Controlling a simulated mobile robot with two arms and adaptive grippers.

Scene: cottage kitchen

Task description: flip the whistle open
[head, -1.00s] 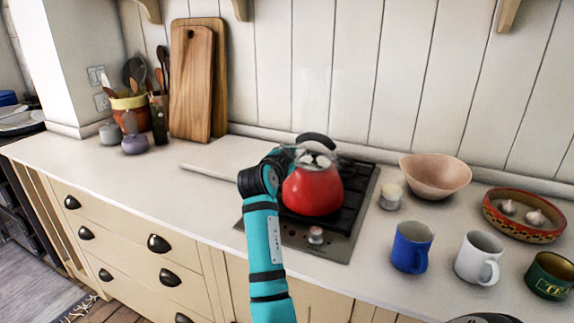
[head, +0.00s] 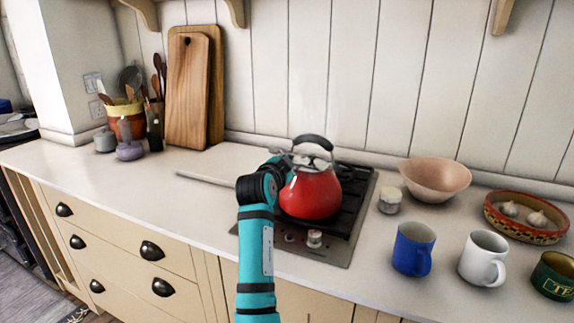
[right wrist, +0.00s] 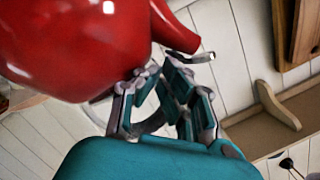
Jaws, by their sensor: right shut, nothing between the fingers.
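The red kettle (head: 311,194) with a dark top handle (head: 314,142) stands on the stove. In the right wrist view the kettle body (right wrist: 75,40) fills the upper left, and its red spout (right wrist: 177,35) ends in a small grey whistle piece (right wrist: 201,57). My right gripper (head: 302,160) is at the kettle's upper part in the head view. In the wrist view my right fingers (right wrist: 161,70) are closed together, empty, just beside the spout end; I cannot tell whether they touch the whistle. In the head view my gripper hides the spout. My left gripper is out of view.
The black stove (head: 352,205) has knobs at its front. A small white jar (head: 390,201), a pink bowl (head: 436,178), a blue mug (head: 412,248) and a white mug (head: 482,258) stand to the right. Cutting boards (head: 187,95) lean on the wall. The counter left of the stove is mostly clear.

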